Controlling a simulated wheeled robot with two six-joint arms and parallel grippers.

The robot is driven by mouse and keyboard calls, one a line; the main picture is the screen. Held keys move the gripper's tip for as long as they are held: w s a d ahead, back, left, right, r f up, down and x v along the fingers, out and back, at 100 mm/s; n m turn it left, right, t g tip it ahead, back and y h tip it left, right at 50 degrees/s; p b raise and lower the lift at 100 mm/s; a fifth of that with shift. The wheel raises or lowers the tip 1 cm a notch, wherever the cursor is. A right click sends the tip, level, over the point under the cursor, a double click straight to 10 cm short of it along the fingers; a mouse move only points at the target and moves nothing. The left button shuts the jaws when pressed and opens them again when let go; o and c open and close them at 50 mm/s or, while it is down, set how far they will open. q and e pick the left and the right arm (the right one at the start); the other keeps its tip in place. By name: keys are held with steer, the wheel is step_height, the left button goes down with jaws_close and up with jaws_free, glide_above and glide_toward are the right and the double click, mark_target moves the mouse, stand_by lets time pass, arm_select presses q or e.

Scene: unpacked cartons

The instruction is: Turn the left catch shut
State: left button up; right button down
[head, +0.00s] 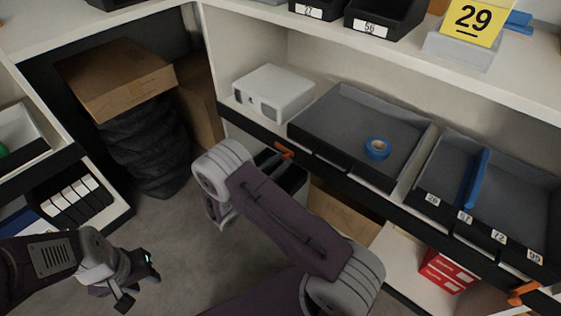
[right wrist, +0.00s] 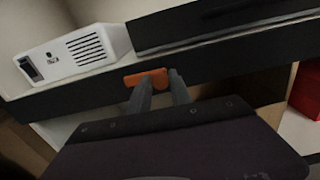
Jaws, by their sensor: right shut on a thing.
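The left catch (head: 284,149) is a small orange lever on the dark front edge of the shelf, below the white box. In the right wrist view the left catch (right wrist: 136,79) lies roughly along that edge. My right gripper (right wrist: 160,86) is shut on it, with one grey finger at either side of its right end. In the head view my right arm hides most of that gripper. My left gripper (head: 140,282) is open and empty at the lower left, over the floor, far from the shelf.
A second orange catch (head: 523,293) is at the shelf's lower right. A white vented box (head: 273,92), a grey tray (head: 335,116) with blue tape (head: 377,148) and a divided tray (head: 510,190) stand on the shelf. Cartons (head: 118,78) are at left. The floor at lower left is clear.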

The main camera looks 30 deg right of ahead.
steer(key=m+p, duration=0.1)
steer(key=m, duration=0.2)
steer(key=shift+m, duration=0.3)
steer(key=m+p, duration=0.1)
steer(key=m, duration=0.3)
steer(key=shift+s+m, duration=0.1)
steer(key=shift+m, duration=0.2)
steer(key=m, duration=0.4)
steer(key=shift+f+m, duration=0.1)
steer(key=shift+m, duration=0.2)
steer(key=m, duration=0.4)
steer(key=shift+f+m, duration=0.1)
steer(key=shift+m, duration=0.2)
steer(key=c, duration=1.2)
jaws_free()
